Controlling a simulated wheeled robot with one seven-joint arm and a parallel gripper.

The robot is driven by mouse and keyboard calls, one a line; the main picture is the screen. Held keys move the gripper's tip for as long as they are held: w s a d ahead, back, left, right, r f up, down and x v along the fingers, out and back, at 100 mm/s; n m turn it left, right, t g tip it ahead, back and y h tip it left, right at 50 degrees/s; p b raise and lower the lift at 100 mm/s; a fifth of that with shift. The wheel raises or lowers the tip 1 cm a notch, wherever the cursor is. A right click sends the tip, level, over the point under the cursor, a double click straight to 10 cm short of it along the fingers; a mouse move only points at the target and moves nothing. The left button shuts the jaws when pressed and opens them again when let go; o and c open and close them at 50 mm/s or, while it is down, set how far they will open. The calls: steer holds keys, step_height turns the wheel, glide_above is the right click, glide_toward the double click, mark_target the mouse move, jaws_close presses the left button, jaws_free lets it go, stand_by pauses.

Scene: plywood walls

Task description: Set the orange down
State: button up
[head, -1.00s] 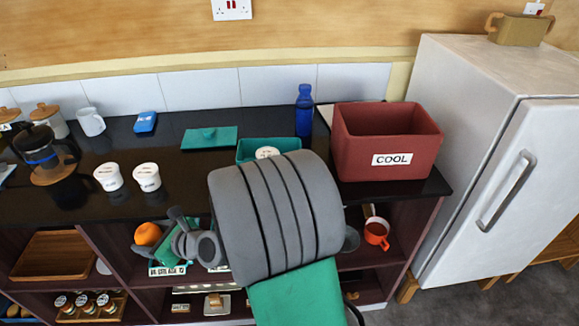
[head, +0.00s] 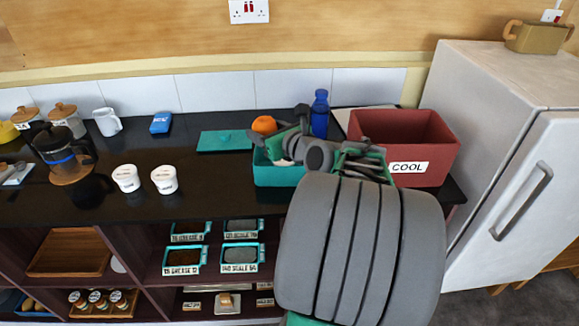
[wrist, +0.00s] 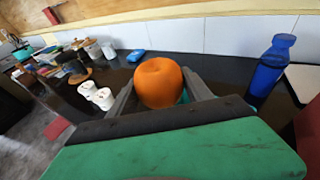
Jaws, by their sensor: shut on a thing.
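The orange (head: 264,125) is held between the two fingers of my gripper (head: 276,139), which is shut on it. It shows above the back left part of the teal open box (head: 280,177) on the black counter. The wrist view shows the orange (wrist: 158,83) between the grey fingers, with a bit of teal behind it. My gripper and arm hide much of the box's inside and right side. I cannot tell how high the orange is above it.
A blue bottle (head: 320,114) stands close to the right of my gripper. The red COOL bin (head: 407,168) is further right, by the white fridge (head: 500,150). A flat teal lid (head: 224,141) lies left of the box. Two white tubs (head: 145,180) stand further left, with bare counter between.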

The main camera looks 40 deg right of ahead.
steer(key=d+f, duration=0.8)
steer(key=d, duration=0.1)
steer(key=d+f+p, duration=0.1)
steer(key=d+f, duration=0.3)
steer(key=f, duration=0.1)
steer(key=shift+w+d, duration=0.25)
steer(key=shift+w, duration=0.15)
steer(key=shift+a+r, duration=0.1)
steer(key=shift+f, duration=0.55)
steer(key=shift+f, duration=0.1)
steer(key=o, duration=1.5)
steer(key=shift+s+f, duration=0.1)
